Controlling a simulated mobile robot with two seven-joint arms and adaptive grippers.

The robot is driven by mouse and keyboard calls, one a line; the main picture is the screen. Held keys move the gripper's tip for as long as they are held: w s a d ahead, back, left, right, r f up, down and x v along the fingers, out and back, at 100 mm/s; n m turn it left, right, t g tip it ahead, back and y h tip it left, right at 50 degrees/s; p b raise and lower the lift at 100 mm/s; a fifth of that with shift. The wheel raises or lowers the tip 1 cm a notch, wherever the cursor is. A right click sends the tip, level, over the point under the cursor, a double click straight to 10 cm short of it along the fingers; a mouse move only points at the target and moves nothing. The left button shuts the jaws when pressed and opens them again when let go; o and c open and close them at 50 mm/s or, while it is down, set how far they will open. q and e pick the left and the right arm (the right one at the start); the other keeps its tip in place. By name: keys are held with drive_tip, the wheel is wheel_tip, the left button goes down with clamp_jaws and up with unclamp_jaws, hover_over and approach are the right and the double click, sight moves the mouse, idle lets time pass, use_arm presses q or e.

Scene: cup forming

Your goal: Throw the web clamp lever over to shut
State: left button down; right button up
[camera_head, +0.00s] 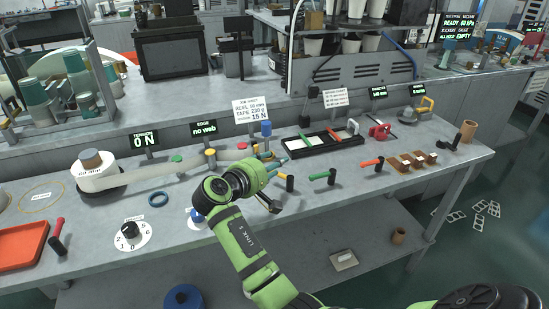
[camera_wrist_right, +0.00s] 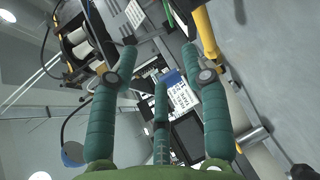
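My right gripper (camera_head: 274,168) is over the middle of the bench in the head view. Its teal fingers stand apart with nothing between them in the right wrist view (camera_wrist_right: 158,55). I cannot tell which lever is the web clamp's. A yellow bar (camera_wrist_right: 206,36) shows near the right-hand finger in the wrist view; I cannot tell whether they touch. My left gripper is out of view.
The white tape reel (camera_head: 96,172) and its pale web (camera_head: 170,172) lie left of the gripper. A blue-topped post (camera_head: 266,130) stands just behind it. The dial (camera_head: 130,232) is at the front left.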

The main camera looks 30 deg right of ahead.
drive_tip(key=shift+s+f+p+v, duration=0.15)
drive_tip(key=shift+p+v, duration=0.25)
drive_tip(key=shift+v, duration=0.5)
drive_tip(key=shift+s+f+p+v, duration=0.1)
drive_tip(key=shift+p+v, duration=0.35)
drive_tip(key=shift+v, duration=0.4)
drive_tip(key=shift+s+f+p+v, duration=0.15)
drive_tip(key=shift+p+v, duration=0.25)
drive_tip(key=shift+v, duration=0.5)
drive_tip(key=shift+d, duration=0.1)
